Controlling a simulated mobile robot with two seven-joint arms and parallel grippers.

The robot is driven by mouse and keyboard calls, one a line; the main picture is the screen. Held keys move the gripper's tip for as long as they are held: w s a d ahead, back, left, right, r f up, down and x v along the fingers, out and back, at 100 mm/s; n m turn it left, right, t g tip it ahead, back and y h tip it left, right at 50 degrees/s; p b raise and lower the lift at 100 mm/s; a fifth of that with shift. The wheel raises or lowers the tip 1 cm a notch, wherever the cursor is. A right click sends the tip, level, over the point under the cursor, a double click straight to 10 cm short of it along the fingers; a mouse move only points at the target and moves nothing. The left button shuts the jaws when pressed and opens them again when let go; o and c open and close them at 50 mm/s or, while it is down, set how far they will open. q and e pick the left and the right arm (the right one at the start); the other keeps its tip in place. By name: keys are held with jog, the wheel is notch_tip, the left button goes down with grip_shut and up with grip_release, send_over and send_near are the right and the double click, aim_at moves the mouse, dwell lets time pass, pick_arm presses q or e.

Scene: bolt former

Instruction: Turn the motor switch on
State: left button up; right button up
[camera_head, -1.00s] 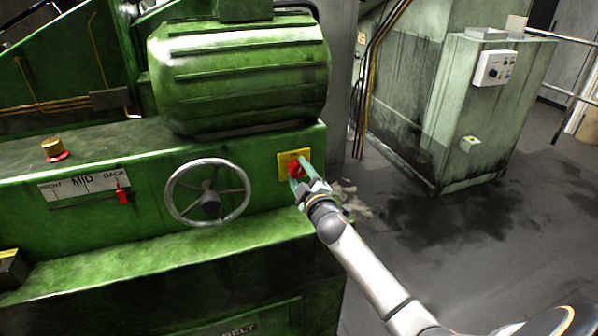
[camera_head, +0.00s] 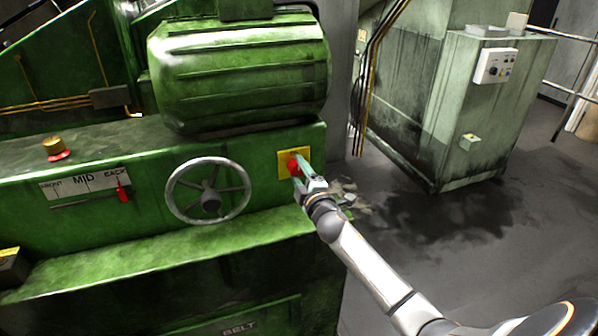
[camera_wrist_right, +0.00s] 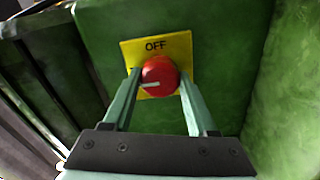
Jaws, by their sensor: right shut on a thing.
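The motor switch is a round red knob (camera_head: 293,167) on a yellow plate (camera_head: 282,156) at the right end of the green machine's front. In the right wrist view the knob (camera_wrist_right: 160,72) has a white mark pointing left, and the plate (camera_wrist_right: 181,45) reads OFF at the top. Another label at the plate's left is mostly hidden by a finger. My right gripper (camera_head: 299,170) is shut on the knob, with one finger (camera_wrist_right: 159,79) on each side of it. My left gripper is not in view.
A spoked handwheel (camera_head: 209,192) sits just left of the switch, below a large green motor (camera_head: 240,75). A pale cabinet (camera_head: 478,120) stands right, across open floor.

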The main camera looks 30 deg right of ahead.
jog(key=o, duration=1.4)
jog(key=shift+c, duration=0.2)
jog(key=v, duration=1.2)
jog(key=shift+s, duration=0.3)
jog(key=s+a+f+m+g+y, duration=0.2)
jog(key=s+a+f, duration=0.2)
jog(key=f, duration=0.4)
jog(key=s+a+f+m+g+y, duration=0.25)
jog(key=s+a+f, duration=0.25)
jog(key=f, duration=0.4)
jog(key=s+a+f+m+g+y, duration=0.1)
jog(key=s+a+f+m, duration=0.2)
jog(key=s+a+f, duration=0.2)
jog(key=s+a+f+m+g+y, duration=0.1)
jog(key=s+a+f+m+g, duration=0.1)
jog(key=s+a+f, duration=0.3)
jog(key=s+m, duration=0.1)
jog(key=s, duration=0.2)
jog(key=shift+s, duration=0.3)
